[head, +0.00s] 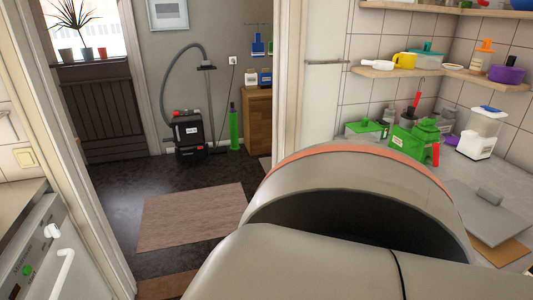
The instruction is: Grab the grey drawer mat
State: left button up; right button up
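A flat grey sheet (483,222) lies on the counter at the right edge of the head view. A small grey roll (489,195) lies on it or just behind it. I cannot tell which of the two is the grey drawer mat. The sheet's near left part is hidden behind my own large arm link. Neither of my grippers shows in the head view.
A brown board (505,252) lies partly under the grey sheet. A green machine (410,142) and a white appliance (484,135) stand behind on the counter. Shelves (388,71) hang above. A doorway at left opens onto floor with a rug (190,216).

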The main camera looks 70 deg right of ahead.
aim_at(482, 214)
jog(key=z, duration=4.25)
jog(key=j+z, duration=0.9)
jog(key=j, duration=0.25)
jog(key=k+j+z, duration=0.1)
jog(key=j, duration=0.2)
jog(key=k+j+z, duration=0.1)
jog(key=j, duration=0.25)
jog(key=k, duration=0.05)
